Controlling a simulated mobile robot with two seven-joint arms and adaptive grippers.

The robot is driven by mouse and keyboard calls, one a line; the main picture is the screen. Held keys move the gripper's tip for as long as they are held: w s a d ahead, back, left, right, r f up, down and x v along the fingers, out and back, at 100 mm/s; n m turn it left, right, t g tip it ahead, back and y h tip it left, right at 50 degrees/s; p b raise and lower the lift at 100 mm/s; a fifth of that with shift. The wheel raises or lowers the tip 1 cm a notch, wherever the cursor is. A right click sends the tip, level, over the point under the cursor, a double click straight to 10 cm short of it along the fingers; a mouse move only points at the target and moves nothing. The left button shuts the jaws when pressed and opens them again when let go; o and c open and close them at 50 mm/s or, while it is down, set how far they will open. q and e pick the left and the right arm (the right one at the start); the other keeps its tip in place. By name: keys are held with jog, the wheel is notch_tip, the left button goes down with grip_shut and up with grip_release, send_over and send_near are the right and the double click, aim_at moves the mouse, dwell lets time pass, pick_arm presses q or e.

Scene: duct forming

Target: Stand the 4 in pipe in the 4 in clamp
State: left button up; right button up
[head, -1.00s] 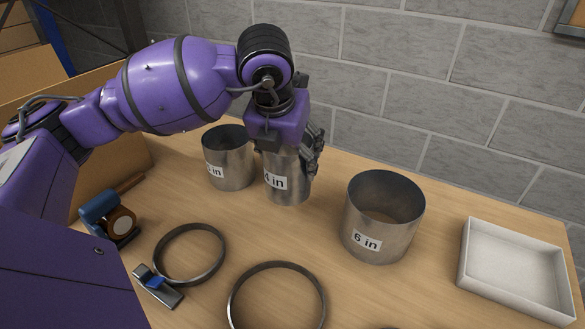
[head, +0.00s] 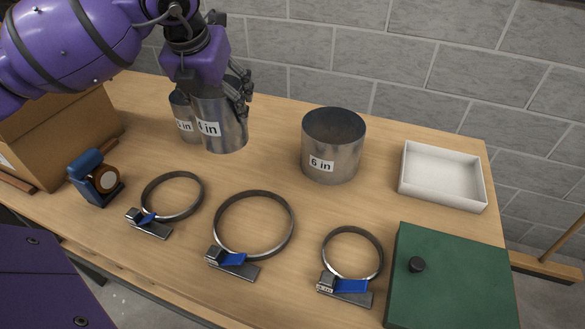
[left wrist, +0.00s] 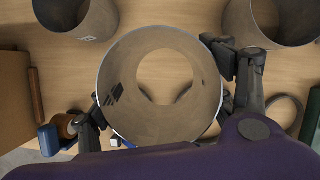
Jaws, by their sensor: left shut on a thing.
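The left wrist view looks down through the open pipe (left wrist: 122,80), with a finger on either side. Three ring clamps lie open-side up: left (head: 201,190), middle (head: 291,222) and right (head: 381,256). The right ring looks smallest; their size tags are too small to read. My right gripper is out of view.
Another pipe (head: 183,118) stands behind the held one, partly hidden. The 6 in pipe (head: 331,148) stands at centre. A tape dispenser (head: 90,175) and cardboard box (head: 60,140) are at left.

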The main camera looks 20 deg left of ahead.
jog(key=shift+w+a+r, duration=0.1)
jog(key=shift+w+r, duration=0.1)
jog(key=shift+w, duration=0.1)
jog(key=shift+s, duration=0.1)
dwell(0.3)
